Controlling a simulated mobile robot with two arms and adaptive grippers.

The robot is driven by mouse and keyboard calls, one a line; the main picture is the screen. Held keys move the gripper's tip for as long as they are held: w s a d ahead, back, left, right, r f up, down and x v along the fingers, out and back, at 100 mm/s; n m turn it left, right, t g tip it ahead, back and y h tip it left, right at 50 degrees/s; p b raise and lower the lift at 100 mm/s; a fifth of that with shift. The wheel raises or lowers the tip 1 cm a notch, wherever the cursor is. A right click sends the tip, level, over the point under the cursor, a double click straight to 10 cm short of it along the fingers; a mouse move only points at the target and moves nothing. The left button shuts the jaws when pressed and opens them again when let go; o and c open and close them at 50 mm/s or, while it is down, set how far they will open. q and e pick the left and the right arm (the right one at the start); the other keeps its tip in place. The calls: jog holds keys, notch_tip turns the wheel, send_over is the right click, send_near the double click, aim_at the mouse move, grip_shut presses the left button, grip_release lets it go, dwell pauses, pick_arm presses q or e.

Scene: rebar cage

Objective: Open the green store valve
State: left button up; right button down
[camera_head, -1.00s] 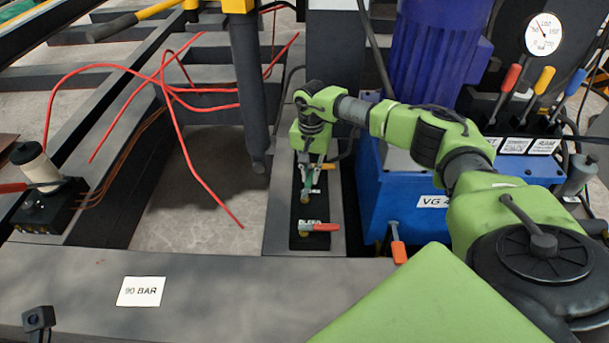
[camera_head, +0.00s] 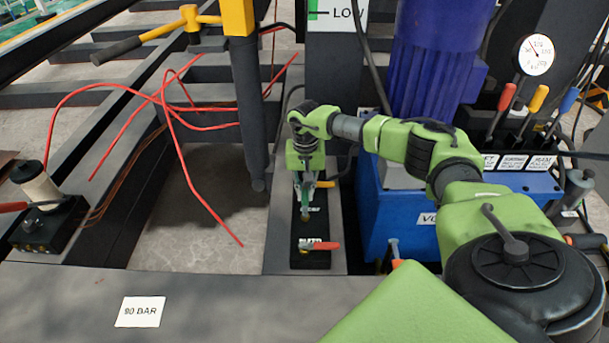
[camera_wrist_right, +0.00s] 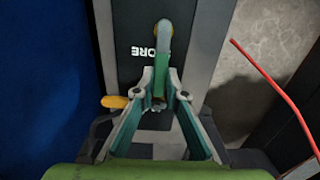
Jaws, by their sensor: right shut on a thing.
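The green store valve handle (camera_wrist_right: 161,70) stands out from a black valve plate (camera_wrist_right: 135,28) in the right wrist view. Its bent grey end is at the top, and its green sleeve runs down between my fingers. My right gripper (camera_wrist_right: 160,92) is shut on the green handle. In the head view my right gripper (camera_head: 305,185) reaches down to the same plate (camera_head: 311,258), and the fingers hide much of the handle. The label beside the handle is partly covered. My left gripper is not in view.
A yellow handle (camera_wrist_right: 114,102) sits close beside my fingers. A red handle (camera_head: 321,245) is on the near end of the plate. A blue unit (camera_head: 385,215) stands just right. Red hoses (camera_head: 195,175) hang over the open floor at left. A pressure gauge (camera_head: 537,54) is upper right.

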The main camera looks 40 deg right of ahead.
aim_at(305, 197)
jog(key=c, duration=2)
grip_release()
jog(key=shift+c, duration=0.2)
notch_tip(305, 197, up, 12)
jog(key=shift+a, duration=0.1)
